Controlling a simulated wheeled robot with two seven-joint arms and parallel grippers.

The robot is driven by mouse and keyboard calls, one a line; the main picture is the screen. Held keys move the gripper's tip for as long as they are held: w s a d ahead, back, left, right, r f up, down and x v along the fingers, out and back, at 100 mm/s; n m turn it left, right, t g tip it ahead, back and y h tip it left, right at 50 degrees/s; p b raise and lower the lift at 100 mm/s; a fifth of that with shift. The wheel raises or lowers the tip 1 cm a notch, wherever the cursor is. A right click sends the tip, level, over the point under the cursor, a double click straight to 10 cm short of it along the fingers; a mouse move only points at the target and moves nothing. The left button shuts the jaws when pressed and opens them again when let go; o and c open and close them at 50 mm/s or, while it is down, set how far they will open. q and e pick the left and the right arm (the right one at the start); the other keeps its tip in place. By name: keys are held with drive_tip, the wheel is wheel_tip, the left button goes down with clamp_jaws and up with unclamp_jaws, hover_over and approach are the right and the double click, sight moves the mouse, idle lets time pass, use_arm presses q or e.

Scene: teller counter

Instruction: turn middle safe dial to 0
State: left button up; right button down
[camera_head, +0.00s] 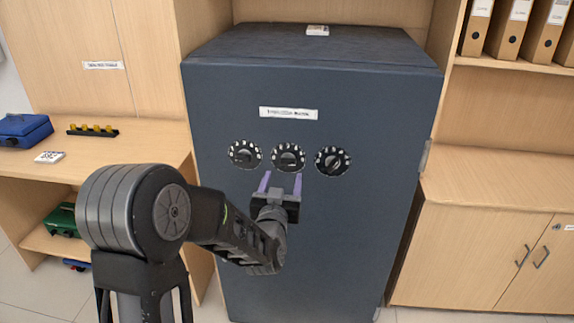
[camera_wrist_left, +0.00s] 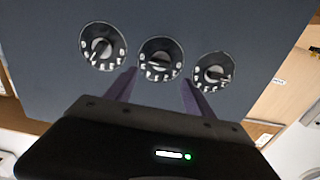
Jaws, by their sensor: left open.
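A dark blue-grey safe (camera_head: 330,230) stands in the middle of the head view with three round black dials in a row on its front. My left gripper (camera_head: 281,182) is open and empty, with two purple fingers just below the middle dial. In the wrist view its fingertips (camera_wrist_left: 157,77) lie to either side of that dial's edge; contact cannot be told. My right gripper is not in view.
The left dial (camera_head: 245,154) and right dial (camera_head: 333,161) sit close beside the middle one. A white label (camera_head: 289,113) is above them. A wooden desk (camera_head: 130,143) stands left, a wooden cabinet (camera_head: 470,240) right. The safe front below the dials is bare.

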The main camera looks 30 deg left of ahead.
sight(287, 163)
use_arm(q)
drive_tip(key=shift+w, duration=0.1)
drive_tip(key=p+x, duration=0.1)
drive_tip(key=x, duration=0.6)
drive_tip(key=shift+w+a, duration=0.1)
drive_tip(key=shift+w, duration=0.25)
clamp_jaws()
idle(0.4)
